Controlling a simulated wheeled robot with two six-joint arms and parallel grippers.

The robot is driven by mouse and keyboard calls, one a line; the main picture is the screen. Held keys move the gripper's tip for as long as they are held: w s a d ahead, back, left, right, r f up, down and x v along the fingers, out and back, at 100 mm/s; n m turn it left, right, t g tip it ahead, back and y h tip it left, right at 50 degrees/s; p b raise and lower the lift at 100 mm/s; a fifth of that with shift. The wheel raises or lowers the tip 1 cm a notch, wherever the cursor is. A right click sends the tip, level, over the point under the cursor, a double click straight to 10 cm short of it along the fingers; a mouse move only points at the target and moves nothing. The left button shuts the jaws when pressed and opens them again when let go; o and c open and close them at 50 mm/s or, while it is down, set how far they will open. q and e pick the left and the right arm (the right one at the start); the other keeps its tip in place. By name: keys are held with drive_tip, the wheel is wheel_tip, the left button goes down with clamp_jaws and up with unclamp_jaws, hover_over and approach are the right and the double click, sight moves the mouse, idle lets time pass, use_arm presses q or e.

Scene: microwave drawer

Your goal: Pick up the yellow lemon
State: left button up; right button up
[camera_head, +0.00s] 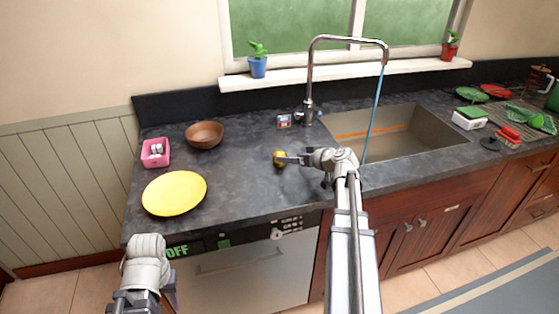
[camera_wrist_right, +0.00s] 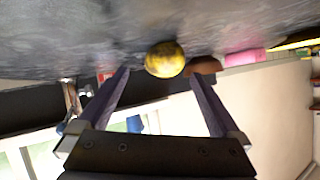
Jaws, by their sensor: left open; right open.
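The yellow lemon (camera_head: 279,158) lies on the dark counter, left of the sink. It also shows in the right wrist view (camera_wrist_right: 165,59), with dark speckles. My right gripper (camera_head: 287,159) is at the lemon, partly hiding it in the head view. In the right wrist view its two fingers (camera_wrist_right: 160,76) are spread, with the lemon centred just past the fingertips. I cannot tell whether they touch it. My left gripper (camera_head: 172,288) is low at the front left, before the dishwasher, open and away from the lemon.
A yellow plate (camera_head: 174,193), brown bowl (camera_head: 204,134) and pink box (camera_head: 155,152) stand on the left of the counter. The tall faucet (camera_head: 309,80) and sink (camera_head: 390,142) are to the right of the lemon. Bare counter lies between plate and lemon.

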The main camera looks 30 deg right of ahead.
sight(283, 155)
drive_tip(key=b+x, duration=0.2)
drive_tip(key=x, duration=0.3)
drive_tip(key=shift+w+a+r, duration=0.1)
drive_tip(key=shift+a, duration=0.05)
drive_tip(key=shift+r, duration=0.1)
drive_tip(key=shift+c, duration=0.5)
drive_tip(key=c, duration=1.4)
